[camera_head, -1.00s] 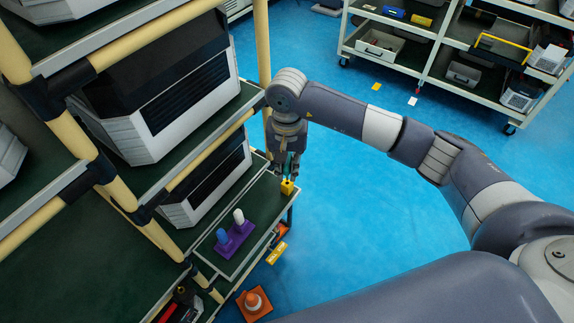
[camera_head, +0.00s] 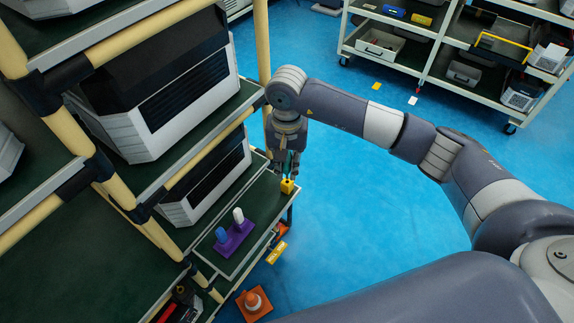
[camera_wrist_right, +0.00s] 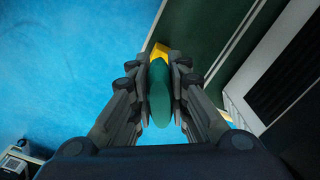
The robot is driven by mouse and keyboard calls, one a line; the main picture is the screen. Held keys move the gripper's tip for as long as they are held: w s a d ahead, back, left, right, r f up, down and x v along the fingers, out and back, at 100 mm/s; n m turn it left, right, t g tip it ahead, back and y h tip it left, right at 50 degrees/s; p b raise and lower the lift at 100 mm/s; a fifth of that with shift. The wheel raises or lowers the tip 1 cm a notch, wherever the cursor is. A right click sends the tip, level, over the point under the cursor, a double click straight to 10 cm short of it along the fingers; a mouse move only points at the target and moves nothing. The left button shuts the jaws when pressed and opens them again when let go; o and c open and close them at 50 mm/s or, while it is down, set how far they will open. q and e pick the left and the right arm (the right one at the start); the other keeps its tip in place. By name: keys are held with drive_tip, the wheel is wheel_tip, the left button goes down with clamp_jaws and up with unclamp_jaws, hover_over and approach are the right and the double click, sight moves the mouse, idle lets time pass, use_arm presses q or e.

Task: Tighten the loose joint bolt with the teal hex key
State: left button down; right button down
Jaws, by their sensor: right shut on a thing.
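My right gripper (camera_head: 285,164) points down over the outer end of the green shelf. In the right wrist view its two fingers (camera_wrist_right: 159,78) are shut on the teal hex key (camera_wrist_right: 160,98), one on each side of its rounded handle. A small yellow block (camera_head: 287,186) stands on the shelf just below the gripper. It also shows in the wrist view (camera_wrist_right: 158,51), right beyond the key's far end. I cannot tell whether key and block touch. The loose joint bolt cannot be made out. My left gripper is not in view.
A purple holder (camera_head: 236,241) with a blue and a white peg stands on the same shelf (camera_head: 262,205). Big dark-and-white units (camera_head: 160,90) fill the rack at left. An orange cone (camera_head: 254,301) is below.

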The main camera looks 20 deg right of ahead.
drive_tip(key=shift+b, duration=0.65)
idle(1.2)
drive_tip(key=shift+f+b, duration=0.8)
drive_tip(key=shift+d+f+b, duration=0.25)
drive_tip(key=shift+f+b, duration=0.25)
